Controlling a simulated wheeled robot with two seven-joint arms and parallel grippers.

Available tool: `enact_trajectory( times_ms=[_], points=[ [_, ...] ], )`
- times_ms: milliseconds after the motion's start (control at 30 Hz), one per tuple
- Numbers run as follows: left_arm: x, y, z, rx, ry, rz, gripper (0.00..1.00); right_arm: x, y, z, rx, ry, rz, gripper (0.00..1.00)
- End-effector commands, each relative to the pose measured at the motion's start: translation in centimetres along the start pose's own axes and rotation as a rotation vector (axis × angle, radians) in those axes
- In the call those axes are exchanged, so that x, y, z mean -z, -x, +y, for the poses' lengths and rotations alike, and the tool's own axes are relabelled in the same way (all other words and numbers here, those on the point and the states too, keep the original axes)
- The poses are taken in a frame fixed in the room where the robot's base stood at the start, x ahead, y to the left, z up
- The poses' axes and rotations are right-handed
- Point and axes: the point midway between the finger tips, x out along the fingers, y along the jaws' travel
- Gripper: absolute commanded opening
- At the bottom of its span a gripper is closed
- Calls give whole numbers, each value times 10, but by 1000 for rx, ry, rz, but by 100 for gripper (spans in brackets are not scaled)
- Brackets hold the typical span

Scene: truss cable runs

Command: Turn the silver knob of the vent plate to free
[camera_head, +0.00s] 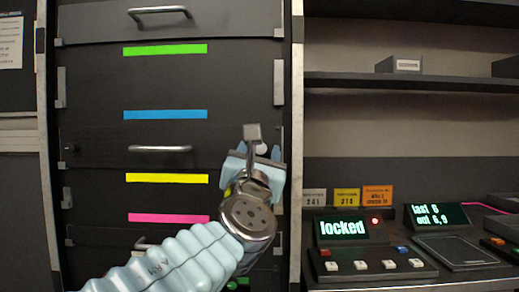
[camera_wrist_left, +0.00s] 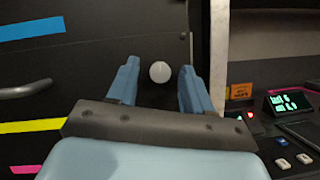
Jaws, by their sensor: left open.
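The silver knob (camera_wrist_left: 159,72) is a small pale round knob on a dark panel, in the upper middle of the left wrist view. In the head view it shows only in part (camera_head: 262,149), behind my left gripper (camera_head: 258,152). The gripper's two blue fingers are open, one on each side of the knob in the left wrist view (camera_wrist_left: 157,88). I see clear gaps between the knob and both fingers; how far the tips are from the panel I cannot tell. A display (camera_head: 342,227) on the right reads "locked". My right gripper is out of view.
The dark cabinet (camera_head: 90,100) has bar handles and green, blue, yellow and pink strips. A pale upright post (camera_head: 296,80) stands just right of the knob. Control boxes with buttons (camera_head: 375,264) and a second display (camera_head: 436,216) sit on the right counter, below shelves.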

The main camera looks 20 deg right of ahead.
Motion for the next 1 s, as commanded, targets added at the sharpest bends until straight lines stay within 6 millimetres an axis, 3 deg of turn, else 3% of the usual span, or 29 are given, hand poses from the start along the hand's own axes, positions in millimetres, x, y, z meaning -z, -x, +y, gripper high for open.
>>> enact_trajectory(
  times_ms=[200, 500, 1000],
  points=[
    [0, 0, 0, 0, 0, 0, 47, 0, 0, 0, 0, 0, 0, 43],
    [0, 0, 0, 0, 0, 0, 1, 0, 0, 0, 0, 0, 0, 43],
    [2, 1, -3, -42, 103, 0, 0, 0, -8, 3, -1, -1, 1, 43]
  ],
)
